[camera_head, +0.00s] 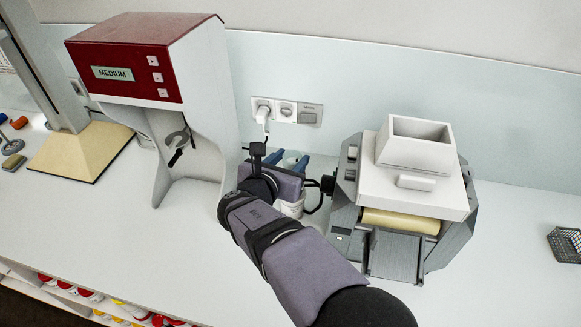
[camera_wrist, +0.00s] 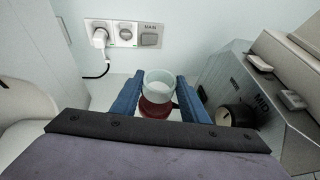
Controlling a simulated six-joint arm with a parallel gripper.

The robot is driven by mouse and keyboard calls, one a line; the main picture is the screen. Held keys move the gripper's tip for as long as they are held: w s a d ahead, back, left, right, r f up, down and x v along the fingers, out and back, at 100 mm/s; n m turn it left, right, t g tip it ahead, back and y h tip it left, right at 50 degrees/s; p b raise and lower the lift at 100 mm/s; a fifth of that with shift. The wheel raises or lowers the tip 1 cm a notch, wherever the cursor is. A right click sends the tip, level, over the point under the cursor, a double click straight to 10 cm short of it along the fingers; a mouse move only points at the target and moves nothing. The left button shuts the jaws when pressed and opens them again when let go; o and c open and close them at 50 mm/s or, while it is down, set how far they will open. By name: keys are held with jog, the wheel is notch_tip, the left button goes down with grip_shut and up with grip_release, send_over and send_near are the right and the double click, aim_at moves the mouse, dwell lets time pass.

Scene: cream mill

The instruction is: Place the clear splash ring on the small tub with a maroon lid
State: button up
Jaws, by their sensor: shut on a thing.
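The clear splash ring (camera_wrist: 160,80) is between the two blue fingers of my gripper (camera_wrist: 161,88) in the wrist view. My gripper is shut on it. A maroon lid (camera_wrist: 155,109) shows just below and through the ring, so the ring is over the small tub. I cannot tell whether ring and lid touch. In the head view my gripper (camera_head: 289,162) is at the back of the counter, with the pale ring (camera_head: 291,157) between its fingers. The white tub (camera_head: 292,209) shows partly below my wrist; its lid is hidden there.
A grey machine with a white hopper (camera_head: 417,150) and a knob (camera_wrist: 236,117) stands close on the right. A red-topped machine marked MEDIUM (camera_head: 145,58) stands on the left. A plugged wall socket (camera_head: 286,111) is behind. A wire basket (camera_head: 565,244) is far right. The front counter is clear.

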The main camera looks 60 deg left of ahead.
jog(key=shift+f+p, duration=0.35)
jog(key=shift+f, duration=1.25)
jog(key=shift+f, duration=0.15)
jog(key=o, duration=1)
jog(key=shift+r, duration=0.25)
jog(key=shift+s+d, duration=0.15)
jog(key=shift+s, duration=0.1)
jog(key=b+v, duration=0.4)
jog(key=v, duration=0.7)
jog(key=shift+s+d, duration=0.15)
jog(key=shift+s, duration=0.05)
jog(key=shift+r, duration=0.15)
